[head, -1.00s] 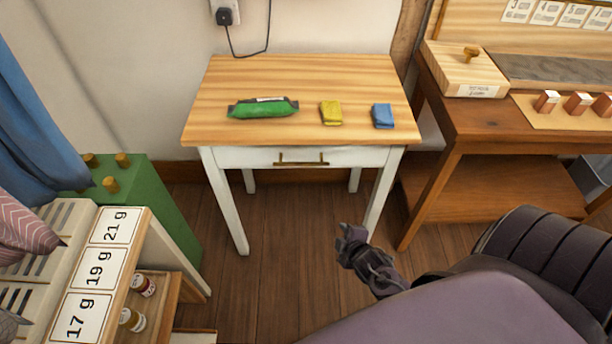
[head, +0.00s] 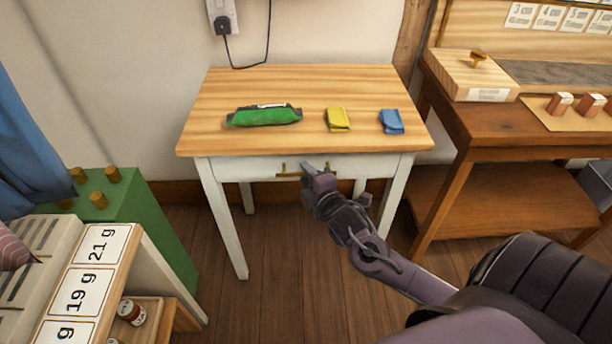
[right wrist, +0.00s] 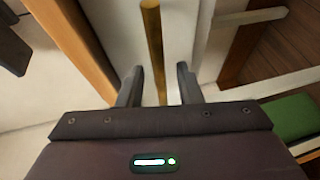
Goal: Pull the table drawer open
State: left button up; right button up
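The small table (head: 225,95) has a light wooden top and white legs. Its white drawer (head: 255,166) sits under the front edge and looks shut. A brass bar handle (head: 283,175) is on the drawer front; its right part is hidden behind my right gripper in the head view. My right gripper (head: 318,167) is at the handle. In the right wrist view, the gripper (right wrist: 158,85) has its two fingers apart, with the brass handle (right wrist: 152,40) running between them and a gap on each side. My left gripper is not in view.
A green pouch (head: 264,115), a yellow packet (head: 338,119) and a blue packet (head: 391,121) lie on the tabletop. A brown workbench (head: 480,130) stands at the right, a green cabinet (head: 150,220) at the left. Floor in front of the table is clear.

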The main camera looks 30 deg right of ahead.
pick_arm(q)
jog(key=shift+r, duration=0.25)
pick_arm(e)
jog(key=shift+w+f, duration=0.1)
jog(key=shift+w, duration=0.35)
jog(key=shift+c, duration=0.3)
grip_shut()
jog(key=shift+s, duration=0.1)
